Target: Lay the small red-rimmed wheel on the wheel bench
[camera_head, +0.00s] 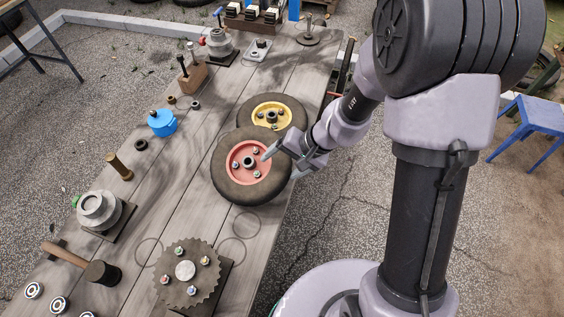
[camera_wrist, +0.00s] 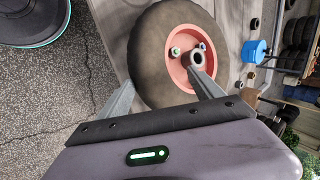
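The small red-rimmed wheel (camera_head: 233,188) has a dark tyre and a hub with several bolts. It is tilted over the grey plank bench (camera_head: 188,205) and partly covers a yellow-rimmed wheel. My gripper (camera_head: 284,160) is at its right side, one finger across the face and the other by the far side of the tyre. In the wrist view the same wheel (camera_wrist: 158,50) has its tyre between the fingers of my gripper (camera_wrist: 160,76), which look closed on it. Whether the wheel touches the bench or the yellow-rimmed wheel is hidden.
The yellow-rimmed wheel (camera_head: 290,112) lies behind. A toothed disc (camera_head: 171,276) on a dark plate stands at the front. A blue pot (camera_head: 162,123), a hammer (camera_head: 100,272) and a grey flanged part (camera_head: 98,209) are to the left. Bare planks with drawn rings lie between.

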